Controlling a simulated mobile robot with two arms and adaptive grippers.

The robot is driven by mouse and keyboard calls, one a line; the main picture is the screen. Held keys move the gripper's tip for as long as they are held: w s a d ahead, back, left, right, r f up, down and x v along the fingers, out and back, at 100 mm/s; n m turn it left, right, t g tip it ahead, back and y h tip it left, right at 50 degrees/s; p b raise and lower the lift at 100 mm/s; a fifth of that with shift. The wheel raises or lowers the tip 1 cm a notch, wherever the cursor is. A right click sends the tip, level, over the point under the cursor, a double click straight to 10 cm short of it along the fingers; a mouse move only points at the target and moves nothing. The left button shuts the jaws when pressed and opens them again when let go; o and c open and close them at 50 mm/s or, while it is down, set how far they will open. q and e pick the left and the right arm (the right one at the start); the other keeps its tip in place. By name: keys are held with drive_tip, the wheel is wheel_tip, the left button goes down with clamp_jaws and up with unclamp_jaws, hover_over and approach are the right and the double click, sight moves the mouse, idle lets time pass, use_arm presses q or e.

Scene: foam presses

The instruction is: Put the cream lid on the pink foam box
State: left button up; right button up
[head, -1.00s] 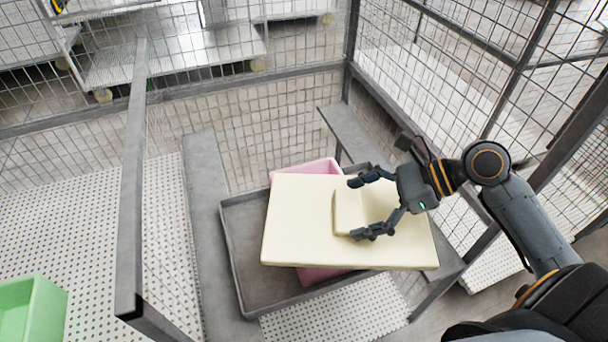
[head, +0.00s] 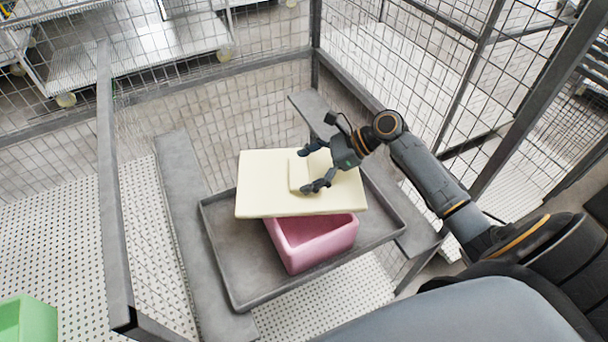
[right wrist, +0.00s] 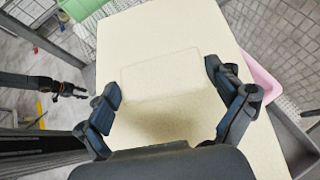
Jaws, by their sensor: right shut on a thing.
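The cream lid (head: 262,193) is a flat slab with a raised block on top. My right gripper (head: 304,171) is shut on that block, one finger at each side; the right wrist view shows the same grip (right wrist: 162,78). The pink foam box (head: 310,250) stands in a grey tray. The lid overlaps the box's back part in the head view and hides it, while the open front shows. Whether they touch is unclear. My left gripper (right wrist: 75,91) shows small in the right wrist view, apparently open and empty, away from the lid.
The grey tray (head: 232,285) has bare floor left of the box. A green box (head: 35,318) is at the lower left. Wire mesh panels with grey posts (head: 108,180) enclose the area at the left, back and right.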

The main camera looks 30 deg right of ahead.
sight(314, 174)
drive_tip(key=shift+w+f, duration=0.45)
drive_tip(key=shift+f, duration=0.05)
wheel_tip(314, 174, down, 2)
drive_tip(key=shift+f+p, duration=0.15)
drive_tip(key=shift+p, duration=0.55)
drive_tip(key=shift+f, duration=0.3)
use_arm(q)
drive_tip(key=s, duration=0.1)
drive_tip(key=s+r, duration=0.1)
drive_tip(key=shift+s+a+r, duration=0.1)
drive_tip(key=shift+s+a, duration=0.05)
drive_tip(key=shift+s, duration=0.15)
use_arm(e)
drive_tip(key=shift+f, duration=0.1)
use_arm(q)
drive_tip(key=shift+w, duration=0.1)
use_arm(e)
drive_tip(key=shift+f, duration=0.1)
drive_tip(key=o, duration=0.7)
use_arm(q)
drive_tip(key=shift+w, duration=0.35)
